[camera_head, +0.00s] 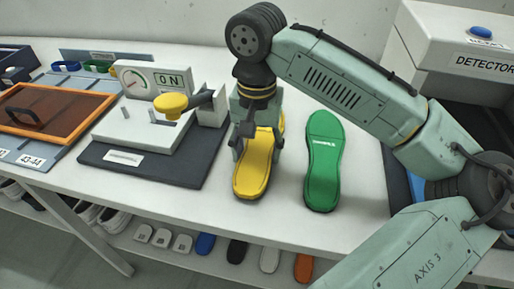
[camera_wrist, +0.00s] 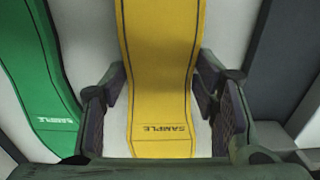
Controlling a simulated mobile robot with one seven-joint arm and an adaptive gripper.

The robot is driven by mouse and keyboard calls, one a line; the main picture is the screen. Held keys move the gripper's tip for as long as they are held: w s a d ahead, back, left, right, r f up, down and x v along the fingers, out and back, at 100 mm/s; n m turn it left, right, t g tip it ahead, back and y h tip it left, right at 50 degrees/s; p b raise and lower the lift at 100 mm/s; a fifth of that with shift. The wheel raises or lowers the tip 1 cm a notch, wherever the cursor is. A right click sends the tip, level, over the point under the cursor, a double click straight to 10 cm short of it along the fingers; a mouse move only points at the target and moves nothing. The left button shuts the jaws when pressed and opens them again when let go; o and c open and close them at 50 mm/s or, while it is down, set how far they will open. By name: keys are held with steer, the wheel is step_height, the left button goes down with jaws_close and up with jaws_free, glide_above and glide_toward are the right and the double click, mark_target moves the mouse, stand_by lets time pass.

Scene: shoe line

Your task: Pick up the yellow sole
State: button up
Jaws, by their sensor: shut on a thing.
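The yellow sole (camera_head: 252,176) is at the middle of the white table, its long axis running from front to back. My gripper (camera_head: 258,143) comes down over it from above, with a finger on each side of its narrow middle. In the wrist view the yellow sole (camera_wrist: 161,60) runs between the fingers of my gripper (camera_wrist: 163,82), which are shut on its two edges. "SAMPLE" is printed on the sole's near end there. I cannot tell whether the sole is touching the table or just above it. The wrist hides part of it in the head view.
A green sole (camera_head: 322,165) lies close to the right. A press with a gauge and yellow knob (camera_head: 171,104) stands on a dark mat to the left. The detector (camera_head: 455,45) stands at the back right. Shoes and soles lie below the table.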

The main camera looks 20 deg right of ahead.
step_height(320, 180, up, 9)
steer(key=p, duration=0.7)
step_height(320, 180, up, 8)
glide_above(257, 153)
steer(key=shift+s, duration=0.2)
